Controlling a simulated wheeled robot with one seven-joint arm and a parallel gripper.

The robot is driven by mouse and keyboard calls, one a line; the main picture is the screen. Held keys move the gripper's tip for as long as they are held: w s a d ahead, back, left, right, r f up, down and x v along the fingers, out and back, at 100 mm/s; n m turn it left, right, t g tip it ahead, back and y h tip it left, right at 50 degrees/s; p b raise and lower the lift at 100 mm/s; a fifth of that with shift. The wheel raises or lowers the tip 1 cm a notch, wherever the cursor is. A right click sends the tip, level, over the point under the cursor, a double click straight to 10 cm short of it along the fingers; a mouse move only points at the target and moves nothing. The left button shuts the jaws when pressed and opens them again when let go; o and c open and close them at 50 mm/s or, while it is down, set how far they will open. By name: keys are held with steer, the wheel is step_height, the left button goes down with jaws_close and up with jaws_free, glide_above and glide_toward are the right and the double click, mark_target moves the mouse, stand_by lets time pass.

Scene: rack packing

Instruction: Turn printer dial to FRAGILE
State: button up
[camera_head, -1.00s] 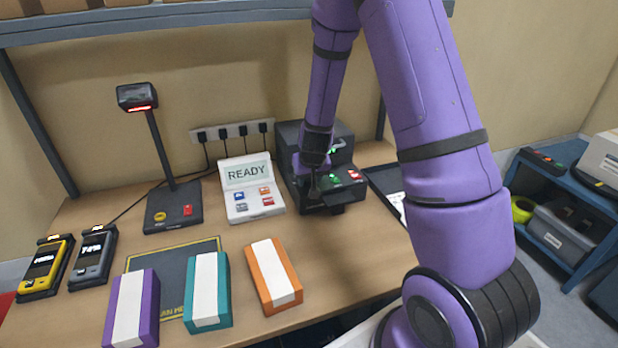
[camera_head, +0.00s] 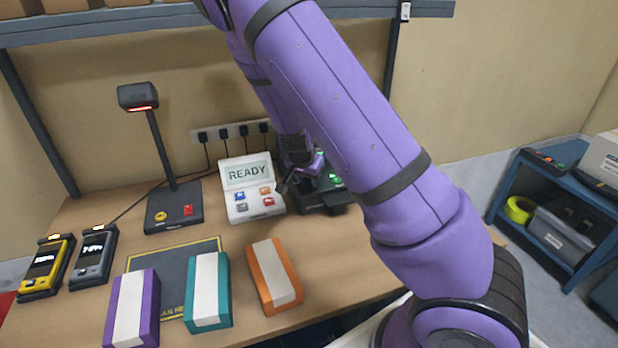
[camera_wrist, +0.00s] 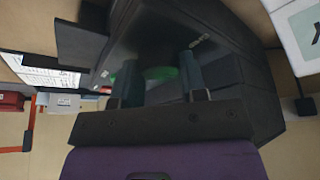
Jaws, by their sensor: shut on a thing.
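The dark label printer (camera_head: 322,203) stands on the bench right of the READY panel, mostly hidden by my arm. Its front also fills much of the wrist view (camera_wrist: 226,68). The printer dial (camera_wrist: 160,73) shows as a green patch between my fingers there. My gripper (camera_wrist: 160,82) is shut on the dial, with one finger on each side. In the head view my gripper (camera_head: 300,182) is at the printer's front and partly hidden. The dial's pointer and most of its markings are hidden, so its setting cannot be read.
The READY panel (camera_head: 246,185) stands close left of the printer. Purple (camera_head: 146,305), teal (camera_head: 222,290) and orange (camera_head: 284,275) boxes lie in front. A scanner stand (camera_head: 172,205) and two handheld devices are at left. A blue shelf (camera_head: 545,215) stands at right.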

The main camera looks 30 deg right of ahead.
steer(key=m+g, duration=0.1)
steer(key=m, duration=0.1)
steer(key=m+g, duration=0.1)
steer(key=m, duration=0.2)
steer(key=shift+w+h, duration=0.1)
steer(key=shift+h, duration=0.3)
steer(key=shift+m+g, duration=0.7)
steer(key=shift+m, duration=1.3)
steer(key=o, duration=0.9)
steer(key=v, duration=1)
steer(key=shift+w+a+r, duration=0.1)
steer(key=shift+r, duration=0.25)
